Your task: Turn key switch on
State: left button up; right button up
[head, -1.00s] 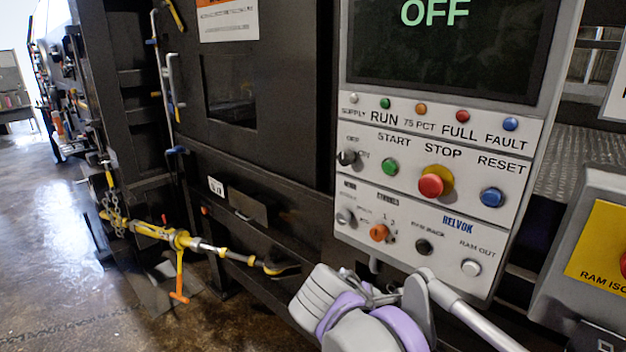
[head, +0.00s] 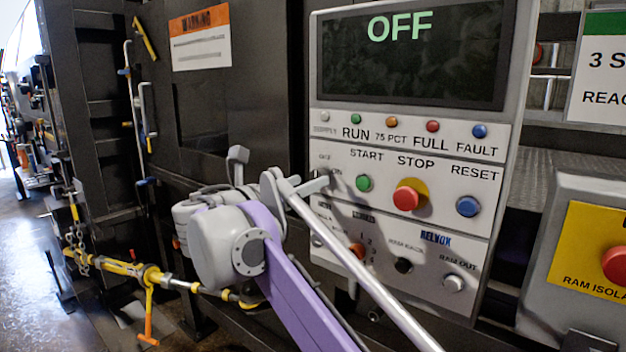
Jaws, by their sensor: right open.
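The control panel (head: 440,190) fills the centre right of the head view, and its screen (head: 415,55) reads OFF in green. The key switch by that label is hidden behind a finger of my right gripper (head: 280,172). The gripper is open, with one finger pointing up at the left and the other reaching right across the panel's left edge. I cannot tell whether it touches the switch. My left gripper is not in view.
A red STOP button (head: 406,198) and a blue RESET button (head: 468,206) sit right of START. A grey box with a yellow plate (head: 597,250) stands at the right.

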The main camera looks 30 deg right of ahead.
jog(key=x, duration=0.3)
jog(key=shift+w+d, duration=0.1)
jog(key=shift+d, duration=0.15)
grip_shut()
